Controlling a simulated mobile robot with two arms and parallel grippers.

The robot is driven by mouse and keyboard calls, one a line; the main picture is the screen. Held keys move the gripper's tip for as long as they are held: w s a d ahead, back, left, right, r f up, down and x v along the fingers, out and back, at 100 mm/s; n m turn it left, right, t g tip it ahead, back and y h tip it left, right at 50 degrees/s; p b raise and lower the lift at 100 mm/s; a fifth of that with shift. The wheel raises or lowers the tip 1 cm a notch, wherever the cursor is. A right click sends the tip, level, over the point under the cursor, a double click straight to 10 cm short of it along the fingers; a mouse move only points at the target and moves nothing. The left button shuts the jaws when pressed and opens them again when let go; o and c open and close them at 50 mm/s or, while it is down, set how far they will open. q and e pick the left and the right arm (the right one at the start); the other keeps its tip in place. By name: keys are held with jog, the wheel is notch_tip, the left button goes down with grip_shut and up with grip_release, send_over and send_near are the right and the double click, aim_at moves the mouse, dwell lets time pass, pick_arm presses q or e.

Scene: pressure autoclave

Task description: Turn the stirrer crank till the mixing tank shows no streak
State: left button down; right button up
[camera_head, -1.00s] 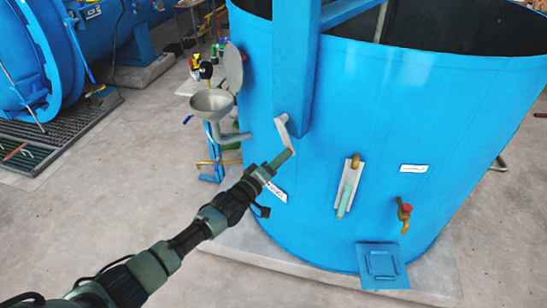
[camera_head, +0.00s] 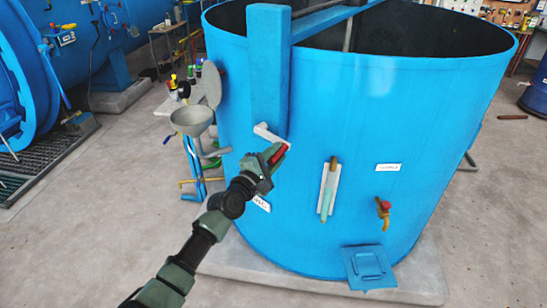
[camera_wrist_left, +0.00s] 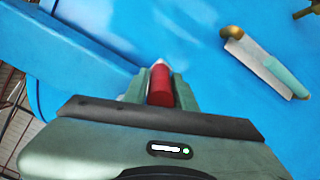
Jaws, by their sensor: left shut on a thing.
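The blue mixing tank (camera_head: 440,110) fills the middle of the head view, with its open dark top at the back. The stirrer crank has a pale grey arm (camera_head: 268,133) on the blue upright and a red handle (camera_head: 278,154). My left gripper (camera_head: 270,162) is shut on this handle. In the left wrist view the red handle (camera_wrist_left: 160,86) lies between the fingers of my left gripper (camera_wrist_left: 160,92). A sight tube (camera_head: 328,190) on the tank front is brown at the top and pale green below. My right gripper is not in view.
A grey funnel (camera_head: 192,120) stands just left of the tank. A brass tap with a red knob (camera_head: 384,208) and a blue hatch (camera_head: 368,266) project from the tank front. A blue autoclave (camera_head: 60,60) stands at the left. The floor in front is clear.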

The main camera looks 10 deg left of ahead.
pick_arm(q)
jog(key=shift+d+r+n+p, duration=0.1)
jog(key=shift+r+n+p, duration=0.5)
jog(key=shift+r+n, duration=0.4)
jog(key=shift+r, duration=0.15)
jog(key=c, duration=1.1)
grip_release()
jog(key=shift+c, duration=0.2)
jog(key=shift+s, duration=0.1)
jog(key=shift+s, duration=0.2)
jog(key=v, duration=0.7)
jog(key=shift+a, duration=0.2)
jog(key=shift+s, duration=0.1)
